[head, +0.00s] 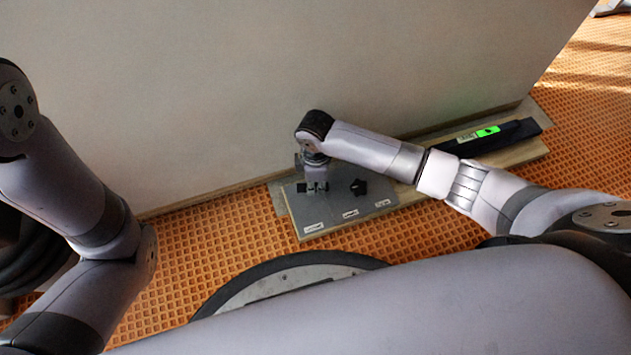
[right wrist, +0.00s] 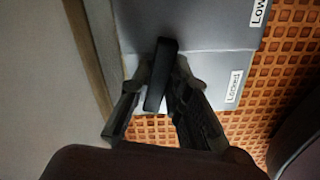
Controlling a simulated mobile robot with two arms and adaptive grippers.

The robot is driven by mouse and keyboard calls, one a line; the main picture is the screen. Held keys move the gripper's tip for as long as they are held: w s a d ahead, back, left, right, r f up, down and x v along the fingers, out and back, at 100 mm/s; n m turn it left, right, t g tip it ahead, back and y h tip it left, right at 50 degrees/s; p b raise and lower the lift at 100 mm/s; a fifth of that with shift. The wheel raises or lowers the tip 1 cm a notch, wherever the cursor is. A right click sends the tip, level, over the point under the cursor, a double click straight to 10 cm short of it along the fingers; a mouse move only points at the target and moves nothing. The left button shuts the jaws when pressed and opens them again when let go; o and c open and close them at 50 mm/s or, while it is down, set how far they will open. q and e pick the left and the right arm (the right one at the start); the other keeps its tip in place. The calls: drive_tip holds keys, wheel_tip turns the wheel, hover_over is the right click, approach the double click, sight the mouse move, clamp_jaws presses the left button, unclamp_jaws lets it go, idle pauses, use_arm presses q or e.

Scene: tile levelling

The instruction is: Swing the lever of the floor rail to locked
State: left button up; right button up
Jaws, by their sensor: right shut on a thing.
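The floor rail's grey plate (head: 335,205) lies on a wooden strip at the foot of the pale wall. Three white labels run along its near edge; in the right wrist view one reads "Locked" (right wrist: 234,86). My right gripper (head: 317,187) points down over the plate's left part, level with the leftmost label. In the right wrist view its fingers are shut on the black lever (right wrist: 161,75), near the "Locked" label. The fingers hide part of the lever. A black knob-like piece (head: 358,186) shows on the plate, right of the gripper. My left gripper is out of view.
A long black bar with a green display (head: 487,132) lies on the wooden strip (head: 527,152) to the right. The pale wall (head: 250,90) rises close behind the plate. Orange patterned floor (head: 215,235) is clear at the left.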

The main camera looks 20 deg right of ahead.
clamp_jaws()
idle(0.4)
